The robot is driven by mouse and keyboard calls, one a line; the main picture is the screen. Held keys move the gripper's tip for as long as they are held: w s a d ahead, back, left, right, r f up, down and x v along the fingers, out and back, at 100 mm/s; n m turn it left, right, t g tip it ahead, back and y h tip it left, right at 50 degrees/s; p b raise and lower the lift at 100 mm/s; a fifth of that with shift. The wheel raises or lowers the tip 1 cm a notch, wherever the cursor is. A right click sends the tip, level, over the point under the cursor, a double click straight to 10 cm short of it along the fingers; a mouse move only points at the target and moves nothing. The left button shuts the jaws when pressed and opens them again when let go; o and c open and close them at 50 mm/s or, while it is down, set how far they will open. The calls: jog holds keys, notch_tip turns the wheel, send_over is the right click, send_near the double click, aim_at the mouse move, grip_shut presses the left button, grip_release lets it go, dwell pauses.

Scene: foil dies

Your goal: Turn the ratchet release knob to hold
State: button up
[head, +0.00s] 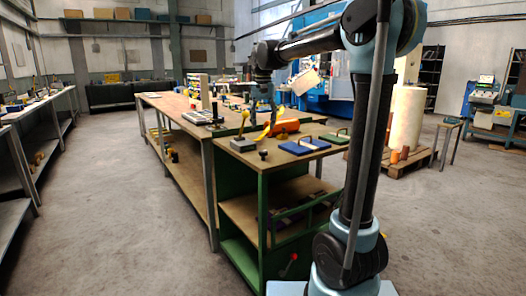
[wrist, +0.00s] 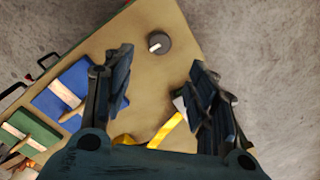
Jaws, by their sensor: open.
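A round dark knob with a white pointer mark (wrist: 158,43) stands on the tan bench top in the wrist view, near the bench's edge. A small dark knob (head: 263,154) shows at the near left corner of the bench in the head view. My gripper (wrist: 160,72) is open and empty. Its two dark fingers are spread wide, and the knob lies beyond the gap between their tips, apart from both. In the head view my gripper (head: 262,103) points down above the bench. I cannot read any label around the knob.
A blue plate with a wooden bar (head: 302,146) and a green plate with a wooden bar (head: 337,138) lie on the bench to the right. An orange tool (head: 286,126) and a yellow strip (wrist: 166,131) are close to my gripper. A red-knobbed lever (head: 293,257) sits low on the green frame.

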aim_at(263, 151)
notch_tip(263, 151, down, 12)
jog(key=shift+r, duration=0.1)
dwell(0.4)
jog(key=c, duration=1)
